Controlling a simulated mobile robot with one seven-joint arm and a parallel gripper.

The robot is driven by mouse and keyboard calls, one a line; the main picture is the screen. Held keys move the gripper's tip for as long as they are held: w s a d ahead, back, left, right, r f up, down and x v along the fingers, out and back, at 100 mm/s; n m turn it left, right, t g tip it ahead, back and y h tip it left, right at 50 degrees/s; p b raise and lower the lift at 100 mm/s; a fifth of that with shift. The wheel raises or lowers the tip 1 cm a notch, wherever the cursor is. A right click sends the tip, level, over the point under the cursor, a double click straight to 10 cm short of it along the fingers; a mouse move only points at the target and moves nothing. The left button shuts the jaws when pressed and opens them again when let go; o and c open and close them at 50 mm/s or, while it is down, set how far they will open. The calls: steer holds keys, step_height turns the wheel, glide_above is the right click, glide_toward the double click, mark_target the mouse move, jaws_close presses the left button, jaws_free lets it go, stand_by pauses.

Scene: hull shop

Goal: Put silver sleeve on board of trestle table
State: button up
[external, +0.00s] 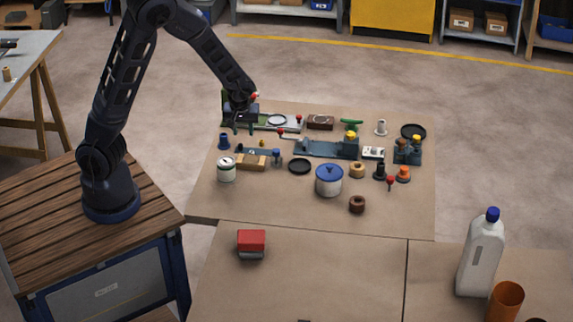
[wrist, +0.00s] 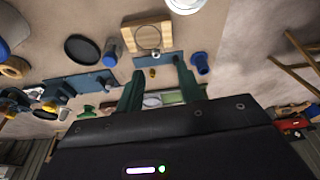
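My gripper (external: 243,131) hangs above the far left part of the large brown work surface (external: 270,205), fingers pointing down. In the wrist view its two green fingers (wrist: 157,68) are spread apart. A small pale and brass-coloured piece (wrist: 153,72) shows between the fingertips, with gaps to both; I cannot tell what it is.
Around my gripper are a blue flanged piece (external: 224,141), a white can (external: 226,170), a wooden block (external: 252,161) and a green-grey fixture (external: 285,122). A blue-lidded pot (external: 329,181) stands nearer the middle. The surface's near part is mostly clear.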

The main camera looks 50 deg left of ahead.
steer(key=s+a+r+m+t+h, duration=0.2)
steer(key=s+r+m, duration=0.8)
steer(key=s+r, duration=1.4)
step_height(320, 180, up, 3)
steer(key=shift+s+a+r+t, duration=0.15)
steer(key=shift+s+a+t, duration=0.2)
steer(key=shift+a, duration=0.65)
stand_by(1.2)
